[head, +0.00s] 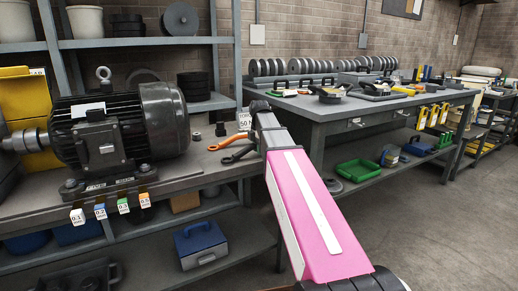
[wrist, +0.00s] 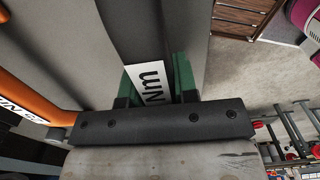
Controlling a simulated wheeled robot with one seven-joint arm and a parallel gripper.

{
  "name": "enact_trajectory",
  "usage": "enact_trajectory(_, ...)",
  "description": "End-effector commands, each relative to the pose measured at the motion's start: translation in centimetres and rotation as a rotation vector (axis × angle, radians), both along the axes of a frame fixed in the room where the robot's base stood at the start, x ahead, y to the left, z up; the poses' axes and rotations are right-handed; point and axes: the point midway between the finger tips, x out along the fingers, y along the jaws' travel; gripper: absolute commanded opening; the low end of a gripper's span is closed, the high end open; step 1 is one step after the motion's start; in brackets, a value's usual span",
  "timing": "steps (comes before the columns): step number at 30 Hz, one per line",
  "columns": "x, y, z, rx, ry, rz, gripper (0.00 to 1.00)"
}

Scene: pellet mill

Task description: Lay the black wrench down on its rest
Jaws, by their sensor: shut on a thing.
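My gripper (wrist: 158,88) has green fingers, shut on the black wrench (wrist: 152,82). A white label ending in "Nm" shows between the fingers in the wrist view. In the head view, a white tag (head: 244,121) reading "50 N" shows beside the end of my arm, above the bench's right end. Most of the wrench is hidden by my gripper and arm. I cannot tell whether it touches the bench. The wrench's rest cannot be made out.
An orange-handled tool (head: 230,143) lies at the bench's right end, with a dark hooked tool (head: 240,155) in front. An orange handle (wrist: 40,108) also shows at left in the wrist view. A large black motor (head: 120,130) fills the bench's left. A second workbench (head: 330,115) stands right.

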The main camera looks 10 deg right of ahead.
Motion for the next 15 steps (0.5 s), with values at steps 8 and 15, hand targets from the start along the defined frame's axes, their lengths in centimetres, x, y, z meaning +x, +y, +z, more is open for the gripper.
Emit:
enact_trajectory(8,0.01,0.0,0.03,0.0,0.0,0.0,0.0)
enact_trajectory(15,0.0,0.01,-0.45,0.0,0.0,0.0,0.0)
